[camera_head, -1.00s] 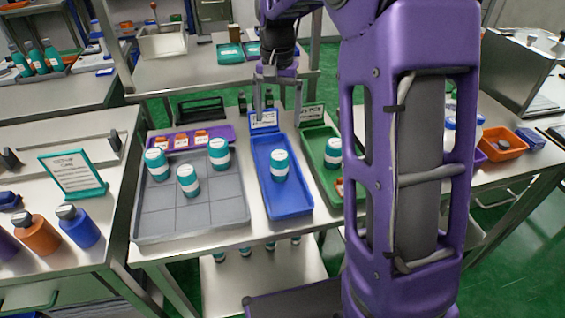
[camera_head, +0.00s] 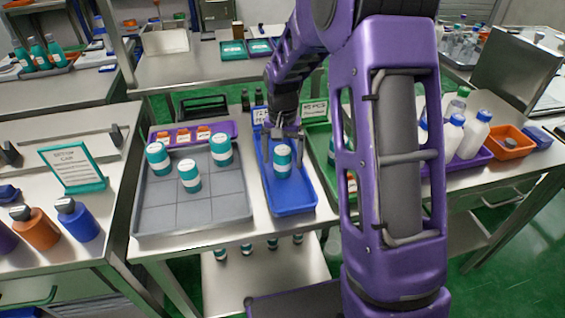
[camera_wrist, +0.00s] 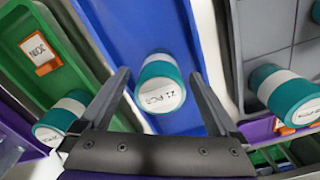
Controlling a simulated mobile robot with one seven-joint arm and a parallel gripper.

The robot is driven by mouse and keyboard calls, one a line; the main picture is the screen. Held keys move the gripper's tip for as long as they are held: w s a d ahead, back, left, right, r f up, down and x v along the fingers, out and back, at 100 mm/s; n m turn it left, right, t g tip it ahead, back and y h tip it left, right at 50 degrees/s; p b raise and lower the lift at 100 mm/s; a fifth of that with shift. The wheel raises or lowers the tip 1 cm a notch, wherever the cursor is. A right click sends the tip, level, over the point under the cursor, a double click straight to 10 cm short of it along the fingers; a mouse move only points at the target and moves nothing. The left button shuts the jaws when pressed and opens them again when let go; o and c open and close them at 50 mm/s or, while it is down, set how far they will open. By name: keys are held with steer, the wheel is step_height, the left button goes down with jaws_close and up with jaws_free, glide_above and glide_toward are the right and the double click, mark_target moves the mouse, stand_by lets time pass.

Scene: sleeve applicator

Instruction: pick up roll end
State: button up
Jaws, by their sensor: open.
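A teal roll with a white band (camera_head: 283,161) stands upright in the blue tray (camera_head: 293,207). In the wrist view, this roll (camera_wrist: 160,88) shows a white top face with print, lying between the finger lines. My gripper (camera_head: 284,132) is above and just behind the roll in the head view, pointing down. In the wrist view, my gripper (camera_wrist: 160,75) has its two fingers spread wide, one on each side of the roll, with nothing held. Whether the fingertips are level with the roll is hard to tell. No separate piece can be made out as a roll end.
Three similar rolls stand in the grey gridded tray (camera_head: 220,208) at left. A green tray (camera_head: 322,172) adjoins the blue tray at right, partly hidden by my arm. A sign card (camera_head: 314,110) stands behind it. A purple tray with orange-marked items (camera_head: 218,129) lies behind the grey tray.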

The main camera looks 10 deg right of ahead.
steer(key=shift+f, duration=0.45)
steer(key=shift+c, duration=0.3)
steer(key=c, duration=1.4)
